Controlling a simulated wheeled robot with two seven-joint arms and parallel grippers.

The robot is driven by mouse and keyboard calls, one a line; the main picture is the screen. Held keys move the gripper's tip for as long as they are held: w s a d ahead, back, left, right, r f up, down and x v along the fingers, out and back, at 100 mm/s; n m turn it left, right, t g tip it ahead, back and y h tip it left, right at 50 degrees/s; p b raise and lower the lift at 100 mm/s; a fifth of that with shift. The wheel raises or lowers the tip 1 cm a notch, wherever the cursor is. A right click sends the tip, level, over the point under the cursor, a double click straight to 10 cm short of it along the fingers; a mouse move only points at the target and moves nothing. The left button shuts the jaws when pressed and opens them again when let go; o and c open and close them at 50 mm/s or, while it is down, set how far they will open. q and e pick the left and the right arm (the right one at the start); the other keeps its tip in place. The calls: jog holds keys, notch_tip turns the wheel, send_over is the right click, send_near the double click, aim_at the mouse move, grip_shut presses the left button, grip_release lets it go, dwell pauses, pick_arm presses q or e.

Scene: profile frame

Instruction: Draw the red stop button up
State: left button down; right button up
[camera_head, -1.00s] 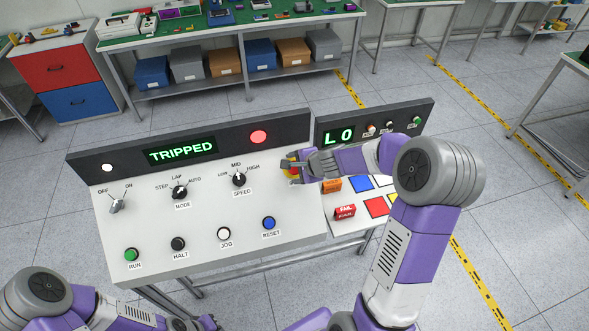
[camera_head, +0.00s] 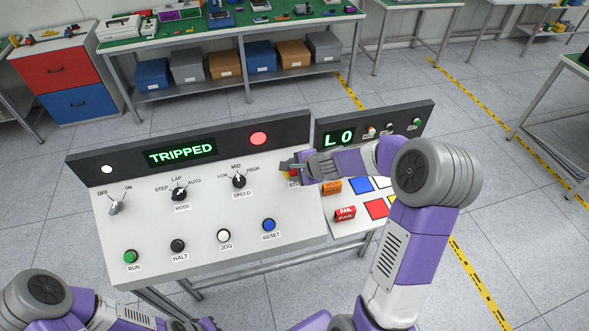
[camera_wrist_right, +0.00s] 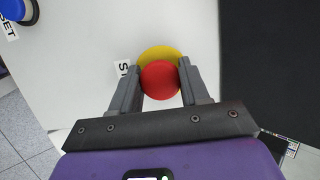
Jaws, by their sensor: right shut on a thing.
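The red stop button (camera_wrist_right: 160,80) shows in the right wrist view as a round red head over a yellow base (camera_wrist_right: 158,54). My right gripper (camera_wrist_right: 159,84) has a finger on each side of the red head and is shut on it. In the head view my right gripper (camera_head: 291,168) is at the panel's right edge and hides most of the button. The panel display (camera_head: 180,151) reads TRIPPED, and a red lamp (camera_head: 258,138) is lit on the upright. My left arm is at the lower left; its gripper is not clearly visible.
The sloped panel (camera_head: 130,225) carries the mode knob (camera_head: 179,194), speed knob (camera_head: 239,180), an off/on switch (camera_head: 116,206) and push buttons including the blue reset (camera_head: 268,224). A second console (camera_head: 373,118) with red FAIL blocks (camera_head: 345,213) stands to the right, under my right arm.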

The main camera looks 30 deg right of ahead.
jog(key=shift+s+r, duration=0.2)
jog(key=shift+r, duration=0.1)
dwell(0.4)
jog(key=o, duration=1)
jog(key=shift+o, duration=0.2)
jog(key=p+v, duration=0.2)
jog(key=v, duration=0.5)
jog(key=shift+s+r+p, duration=0.2)
jog(key=shift+p, duration=0.2)
